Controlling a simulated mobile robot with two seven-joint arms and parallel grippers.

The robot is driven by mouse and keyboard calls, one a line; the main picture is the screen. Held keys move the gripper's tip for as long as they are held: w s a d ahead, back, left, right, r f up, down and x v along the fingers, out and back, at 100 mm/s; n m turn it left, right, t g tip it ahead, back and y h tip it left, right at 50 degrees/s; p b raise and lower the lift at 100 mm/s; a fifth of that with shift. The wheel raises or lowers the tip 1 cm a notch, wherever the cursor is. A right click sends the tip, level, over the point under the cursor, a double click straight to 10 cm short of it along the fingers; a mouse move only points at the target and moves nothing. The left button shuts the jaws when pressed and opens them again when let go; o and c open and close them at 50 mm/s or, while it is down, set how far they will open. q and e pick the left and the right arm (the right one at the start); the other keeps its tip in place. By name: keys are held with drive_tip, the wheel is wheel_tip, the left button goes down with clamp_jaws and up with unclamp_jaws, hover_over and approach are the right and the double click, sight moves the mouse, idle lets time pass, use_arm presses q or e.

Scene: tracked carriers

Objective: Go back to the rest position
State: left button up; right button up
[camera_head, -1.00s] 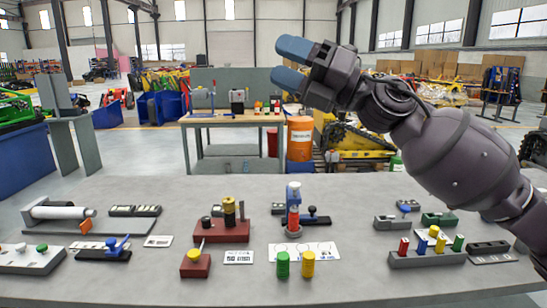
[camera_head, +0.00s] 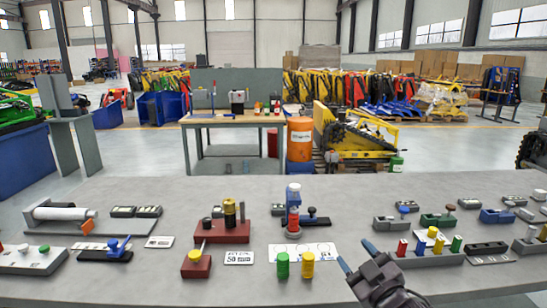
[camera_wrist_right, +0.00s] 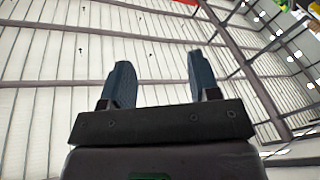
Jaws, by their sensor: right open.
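My right gripper (camera_head: 357,258) is low at the front edge of the grey table, right of the yellow cylinder (camera_head: 308,264). Its two blue-tipped fingers are apart with nothing between them. In the right wrist view the open fingers (camera_wrist_right: 160,80) point up toward the hall ceiling. My left gripper is not in view. A green cylinder (camera_head: 283,265) stands beside the yellow one, in front of a white card with circles (camera_head: 318,250). A red, white and blue stack (camera_head: 293,207) stands behind that card.
The grey table (camera_head: 200,287) carries a dark red block with posts (camera_head: 222,233), a roller fixture (camera_head: 60,215) at left, and a peg rack (camera_head: 425,260) close right of my gripper. A workbench (camera_head: 235,120) and an orange barrel (camera_head: 300,138) stand behind.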

drive_tip(key=s+d+f+m+g+h, duration=0.2)
drive_tip(key=s+d+f, duration=0.1)
drive_tip(key=s+f, duration=0.6)
drive_tip(key=s+d+f+m+g+h, duration=0.2)
drive_tip(key=s+d+f+m, duration=0.1)
drive_tip(key=s+f, duration=0.6)
drive_tip(key=s+d+f+m+g+h, duration=0.2)
drive_tip(key=s+d+f+m+g, duration=0.1)
drive_tip(key=s+f, duration=0.6)
drive_tip(key=s, duration=0.3)
drive_tip(key=shift+d+f, duration=0.25)
drive_tip(key=shift+d, duration=0.15)
